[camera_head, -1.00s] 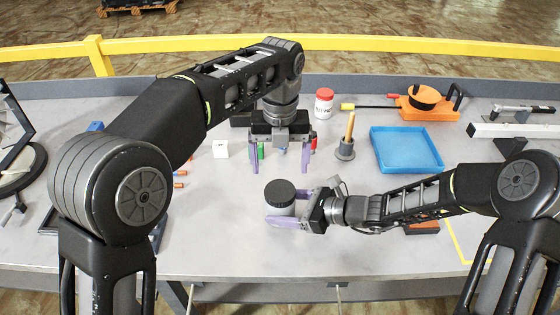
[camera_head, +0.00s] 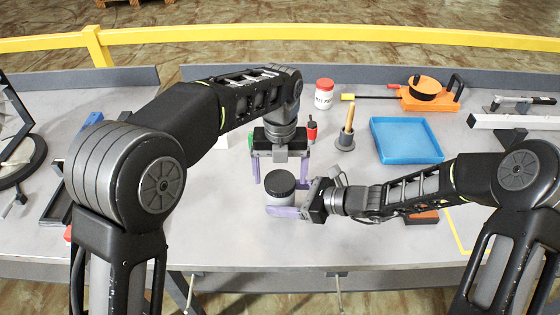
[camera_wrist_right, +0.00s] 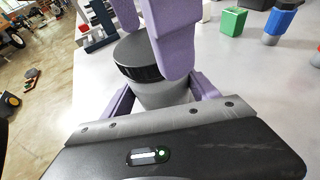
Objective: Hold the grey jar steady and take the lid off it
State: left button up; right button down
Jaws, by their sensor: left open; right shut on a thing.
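The grey jar (camera_head: 281,201) stands upright on the table with its black lid (camera_head: 279,183) on top. My right gripper (camera_head: 290,205) is shut on the jar's body from the right; the jar (camera_wrist_right: 165,95) and the lid (camera_wrist_right: 138,56) also show in the right wrist view. My left gripper (camera_head: 280,175) is open, pointing down, with its purple fingers behind and around the lid's height. In the right wrist view a left gripper finger (camera_wrist_right: 172,35) stands in front of part of the lid. Whether the left fingers touch the lid cannot be told.
A green block (camera_wrist_right: 233,21) is near.

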pick_arm(q)
jog(key=shift+f, duration=0.5)
